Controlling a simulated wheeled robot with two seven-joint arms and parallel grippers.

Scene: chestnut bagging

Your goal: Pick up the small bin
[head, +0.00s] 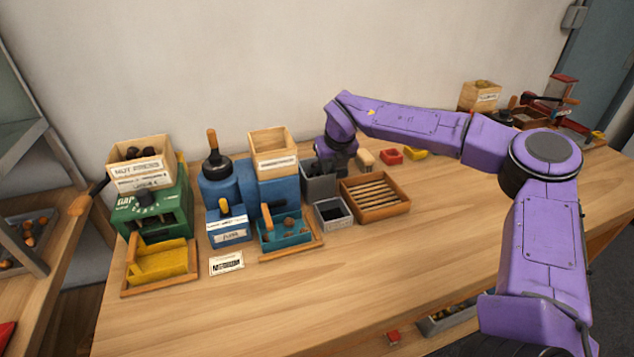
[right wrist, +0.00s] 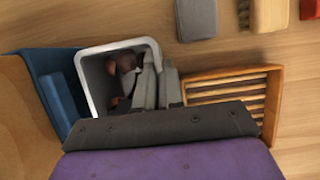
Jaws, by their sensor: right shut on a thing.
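In the right wrist view the bin (right wrist: 92,80) shows a pale rim and a few brown chestnuts (right wrist: 123,68) inside. My right gripper (head: 336,166) reaches down at the bin's right side. In the right wrist view its fingers (right wrist: 158,84) are shut on the bin's right wall. The bin looks about level; whether its base touches the table is hidden. My left gripper is not in view.
A second open grey container (head: 333,214) stands just in front, beside the slatted tray (head: 376,212). The blue machine (head: 276,192) is close on the left. The front of the table is clear.

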